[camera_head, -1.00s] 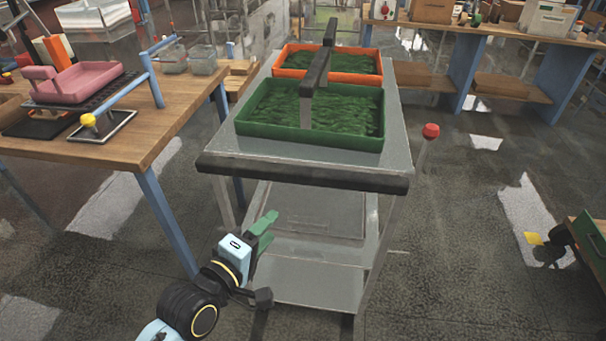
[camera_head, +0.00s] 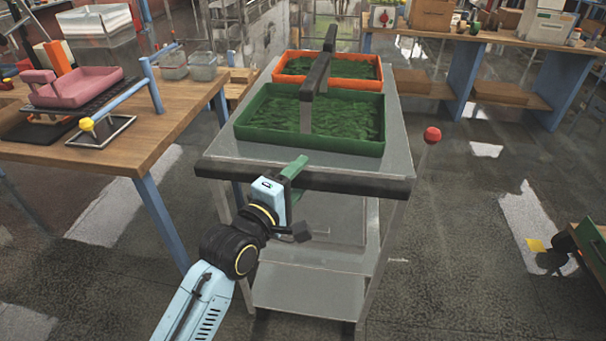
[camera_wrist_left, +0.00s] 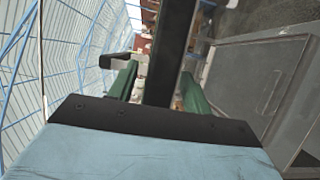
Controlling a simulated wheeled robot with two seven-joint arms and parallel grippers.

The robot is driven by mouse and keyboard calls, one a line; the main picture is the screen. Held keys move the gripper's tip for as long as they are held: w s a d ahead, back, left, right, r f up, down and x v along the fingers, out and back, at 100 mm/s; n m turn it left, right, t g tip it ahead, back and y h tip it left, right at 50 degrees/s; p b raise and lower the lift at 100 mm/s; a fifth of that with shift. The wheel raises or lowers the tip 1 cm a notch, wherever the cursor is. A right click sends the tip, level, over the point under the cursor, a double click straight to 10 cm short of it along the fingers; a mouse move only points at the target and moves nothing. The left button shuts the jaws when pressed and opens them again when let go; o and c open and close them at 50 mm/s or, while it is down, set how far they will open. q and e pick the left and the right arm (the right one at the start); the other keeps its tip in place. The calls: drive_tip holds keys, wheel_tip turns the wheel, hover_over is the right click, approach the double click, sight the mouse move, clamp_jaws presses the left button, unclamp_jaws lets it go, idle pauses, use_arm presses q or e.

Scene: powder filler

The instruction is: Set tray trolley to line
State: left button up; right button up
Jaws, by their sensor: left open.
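The tray trolley (camera_head: 220,152) is a grey metal cart with a black push bar (camera_head: 350,185) along its near edge. On its top stand a green tray (camera_head: 345,147) and, behind it, an orange tray (camera_head: 377,80), both with green contents and dark handles. My left gripper (camera_head: 297,168) is at the push bar, left of its middle. In the left wrist view the green fingers (camera_wrist_left: 160,88) are apart, with the black bar (camera_wrist_left: 172,50) showing between them. Whether they touch the bar I cannot tell. My right gripper is not in view.
A wooden table (camera_head: 150,135) on the left holds a pink tray (camera_head: 75,88) and a frame with a yellow knob (camera_head: 86,124). A long bench (camera_head: 480,37) is behind. Floor at right is mostly open.

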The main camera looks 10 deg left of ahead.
use_arm(q)
drive_tip(key=shift+x, duration=1)
clamp_jaws()
